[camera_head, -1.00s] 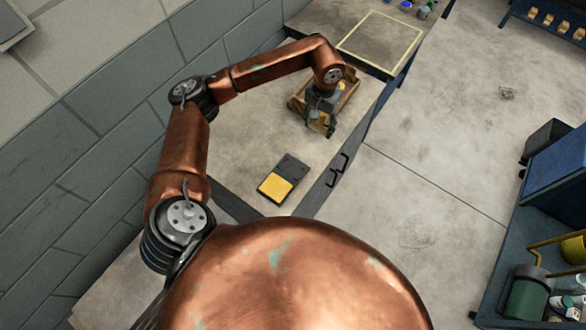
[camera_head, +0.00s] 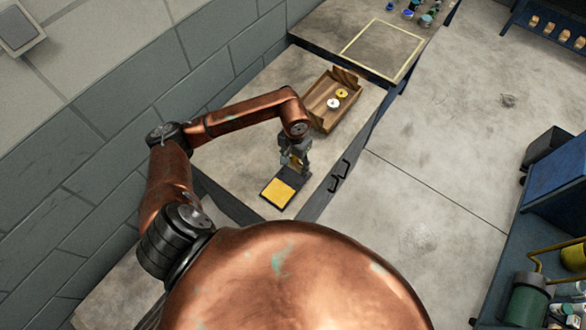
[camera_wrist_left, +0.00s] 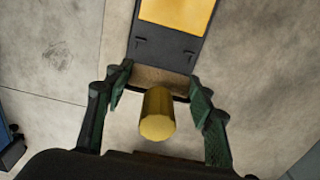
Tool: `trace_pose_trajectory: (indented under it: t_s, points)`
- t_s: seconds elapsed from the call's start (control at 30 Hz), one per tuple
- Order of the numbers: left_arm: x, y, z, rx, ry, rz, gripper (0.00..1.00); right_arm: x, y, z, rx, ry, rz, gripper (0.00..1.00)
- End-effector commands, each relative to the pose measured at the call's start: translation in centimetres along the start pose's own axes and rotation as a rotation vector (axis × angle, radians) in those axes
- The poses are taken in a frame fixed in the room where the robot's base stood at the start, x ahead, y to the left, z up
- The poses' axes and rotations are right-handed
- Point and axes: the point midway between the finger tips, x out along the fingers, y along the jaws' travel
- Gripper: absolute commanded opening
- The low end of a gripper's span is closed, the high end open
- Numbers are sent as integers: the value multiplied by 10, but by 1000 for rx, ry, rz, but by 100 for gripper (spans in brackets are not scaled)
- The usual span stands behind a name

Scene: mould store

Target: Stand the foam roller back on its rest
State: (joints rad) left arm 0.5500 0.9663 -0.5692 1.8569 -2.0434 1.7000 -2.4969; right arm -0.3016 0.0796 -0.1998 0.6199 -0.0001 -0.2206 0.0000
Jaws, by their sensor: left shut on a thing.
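The foam roller (camera_wrist_left: 157,115) shows in the left wrist view as a yellow cylinder end-on, with a brown band behind it reaching across between the fingers. The gripper is over or just beyond the plate's far end in the head view; whether the roller touches the plate I cannot tell. My right gripper is out of view.
A wooden tray (camera_head: 318,117) with a white disc (camera_head: 334,103) and a yellow disc (camera_head: 342,93) lies beyond the gripper. A yellow outlined square (camera_head: 383,50) is farther back. Bench space left of the plate is clear. A block wall borders the left.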

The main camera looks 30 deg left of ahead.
Motion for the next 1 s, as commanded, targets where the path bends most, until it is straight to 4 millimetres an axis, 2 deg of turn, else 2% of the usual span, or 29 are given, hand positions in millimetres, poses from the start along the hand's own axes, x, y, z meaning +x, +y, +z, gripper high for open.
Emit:
trace_pose_trajectory:
  t_s: [0.1, 0.3, 0.8, 0.83, 1.0]
  points:
    - [10, -1, 9, 0, -3, 2, 23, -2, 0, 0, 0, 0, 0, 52]
    - [34, 0, 7, 0, -2, 3, 23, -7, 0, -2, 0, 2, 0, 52]
    - [43, -1, 6, 1, 0, 0, 23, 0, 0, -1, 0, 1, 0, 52]
    - [42, -1, 6, 1, 0, 0, 52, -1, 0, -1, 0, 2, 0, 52]
    - [41, -1, 6, 1, 0, 0, 63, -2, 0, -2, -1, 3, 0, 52]
